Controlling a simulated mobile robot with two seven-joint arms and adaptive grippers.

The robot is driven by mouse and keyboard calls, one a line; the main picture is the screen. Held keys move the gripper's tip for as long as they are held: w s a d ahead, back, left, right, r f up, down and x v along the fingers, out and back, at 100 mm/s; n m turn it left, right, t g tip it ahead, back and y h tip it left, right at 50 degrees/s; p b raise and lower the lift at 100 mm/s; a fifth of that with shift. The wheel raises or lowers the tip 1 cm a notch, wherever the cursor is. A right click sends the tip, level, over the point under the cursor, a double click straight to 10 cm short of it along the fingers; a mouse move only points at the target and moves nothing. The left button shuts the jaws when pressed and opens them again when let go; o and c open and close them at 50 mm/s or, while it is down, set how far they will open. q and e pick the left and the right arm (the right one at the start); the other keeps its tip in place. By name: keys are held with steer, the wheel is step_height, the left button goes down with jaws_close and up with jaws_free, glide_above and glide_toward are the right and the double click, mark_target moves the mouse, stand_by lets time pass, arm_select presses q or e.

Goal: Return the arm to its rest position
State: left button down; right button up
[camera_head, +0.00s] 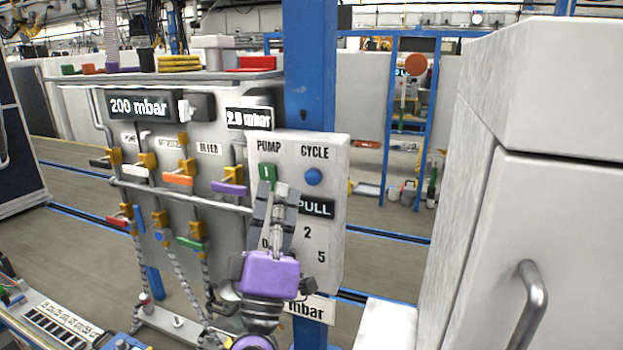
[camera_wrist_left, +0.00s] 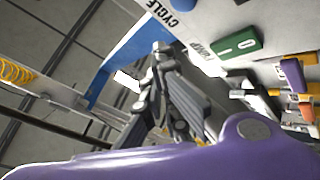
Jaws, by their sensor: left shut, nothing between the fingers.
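My left gripper (camera_head: 279,190) is in front of the control panel (camera_head: 325,265), just below the green PUMP switch (camera_head: 267,173). It is shut with nothing between its fingers. Its purple body (camera_head: 270,273) hides part of the panel's lower left. In the left wrist view, the shut fingers (camera_wrist_left: 160,50) point up near the panel edge, and the green switch (camera_wrist_left: 237,42) lies to their right. I cannot tell whether the fingertips touch the panel. A blue CYCLE button (camera_head: 313,176) sits to the right of the switch. My right gripper is not in view.
Left of the panel, a pipe rack carries valves with coloured handles, such as an orange one (camera_head: 178,180) and a purple one (camera_head: 229,188). A blue post (camera_head: 309,70) rises behind the panel. A white cabinet (camera_head: 560,240) with a handle (camera_head: 530,300) stands at the right. Floor shows between panel and cabinet.

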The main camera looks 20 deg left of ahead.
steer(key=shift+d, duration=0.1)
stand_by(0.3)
